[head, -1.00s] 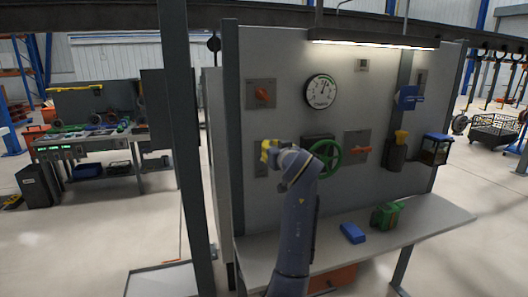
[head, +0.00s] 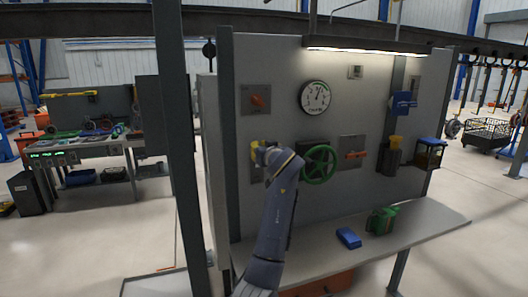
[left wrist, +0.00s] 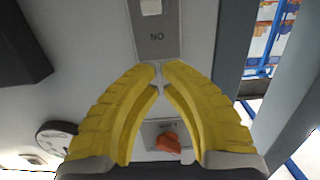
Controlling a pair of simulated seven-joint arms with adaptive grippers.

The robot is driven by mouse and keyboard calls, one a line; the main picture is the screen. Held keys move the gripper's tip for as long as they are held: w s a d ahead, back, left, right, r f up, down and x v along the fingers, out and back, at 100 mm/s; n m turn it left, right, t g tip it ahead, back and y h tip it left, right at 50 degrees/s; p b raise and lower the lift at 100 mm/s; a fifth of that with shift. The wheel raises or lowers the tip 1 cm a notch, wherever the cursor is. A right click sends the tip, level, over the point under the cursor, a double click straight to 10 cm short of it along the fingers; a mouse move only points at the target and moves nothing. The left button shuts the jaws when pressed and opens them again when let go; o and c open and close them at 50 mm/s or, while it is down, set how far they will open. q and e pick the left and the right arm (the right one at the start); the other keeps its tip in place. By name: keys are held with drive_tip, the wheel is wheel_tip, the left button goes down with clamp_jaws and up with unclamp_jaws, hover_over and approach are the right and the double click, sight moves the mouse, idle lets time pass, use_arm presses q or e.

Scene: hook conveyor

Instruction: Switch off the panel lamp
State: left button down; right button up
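The panel lamp (head: 368,50) is a long strip along the top of the grey panel, and it is lit. A grey plate (head: 257,176) with a pale switch stands at the panel's left, below an orange knob; my left gripper partly hides it in the head view. In the left wrist view the plate (left wrist: 155,42) is marked "NO" and has a white switch piece (left wrist: 150,7) at the top edge. My left gripper (left wrist: 160,68) has yellow fingers whose tips nearly meet, with nothing between them. Its tips appear over the plate's edge; contact cannot be told. My right gripper is out of view.
The panel also bears the orange knob (head: 257,101), a round gauge (head: 315,97), a green handwheel (head: 319,164) and an orange-handled switch (head: 355,155). A shelf (head: 425,222) below holds a blue block (head: 348,238) and a green object (head: 382,221).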

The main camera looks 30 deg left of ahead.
use_arm(q)
drive_tip(key=x, duration=0.3)
drive_tip(key=shift+a+r, duration=0.1)
drive_tip(key=shift+s+d+f, duration=0.2)
drive_tip(key=shift+d+f, duration=0.05)
drive_tip(key=shift+f, duration=0.3)
drive_tip(key=shift+s+d+f, duration=0.2)
drive_tip(key=shift+f, duration=0.3)
drive_tip(key=shift+s+d+f, duration=0.1)
drive_tip(key=shift+d+f, duration=0.05)
drive_tip(key=shift+f, duration=0.3)
drive_tip(key=shift+s+d+f, duration=0.15)
drive_tip(key=shift+f, duration=0.25)
drive_tip(key=shift+d, duration=0.1)
